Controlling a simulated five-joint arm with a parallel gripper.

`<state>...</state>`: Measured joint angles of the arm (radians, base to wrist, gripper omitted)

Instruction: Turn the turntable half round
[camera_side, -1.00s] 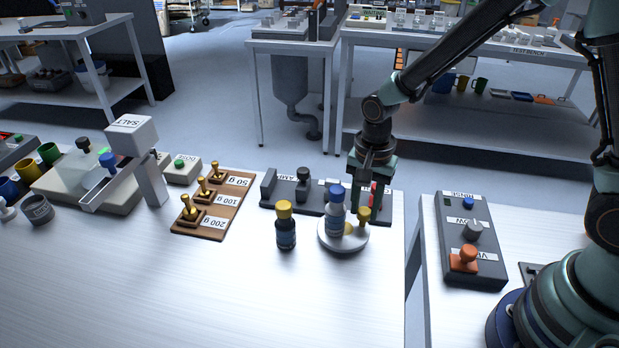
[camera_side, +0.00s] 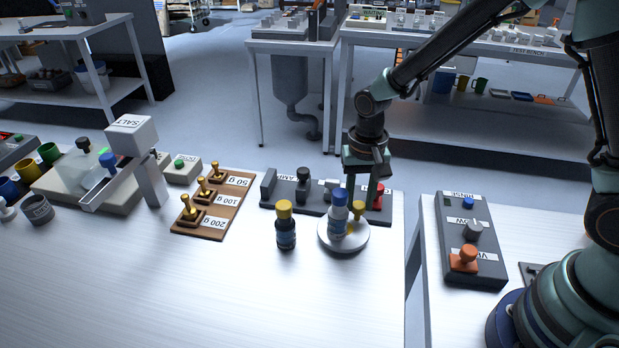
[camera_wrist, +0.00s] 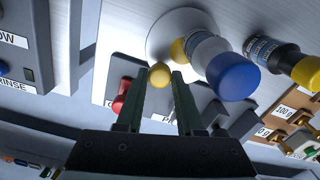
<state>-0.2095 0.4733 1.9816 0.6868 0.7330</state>
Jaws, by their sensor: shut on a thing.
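The turntable (camera_side: 330,243) is a white round disc on the bench, also in the wrist view (camera_wrist: 160,40). It bears an upright white bottle with a blue cap (camera_side: 338,215), whose cap looms large in the wrist view (camera_wrist: 233,76). A yellow knob (camera_side: 358,210) stands on the disc beside the bottle, towards the back right. My gripper (camera_side: 362,205) reaches down from above and is shut on this knob. In the wrist view the knob's round top (camera_wrist: 160,75) shows between my fingertips (camera_wrist: 158,77). The fingers partly hide the knob's right side in the side view.
A dark bottle with a yellow cap (camera_side: 285,225) stands close left of the turntable. A dark control panel (camera_side: 318,205) with a red knob (camera_side: 377,198) lies right behind it. A weight board (camera_side: 212,205) lies farther left. The front of the bench is clear.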

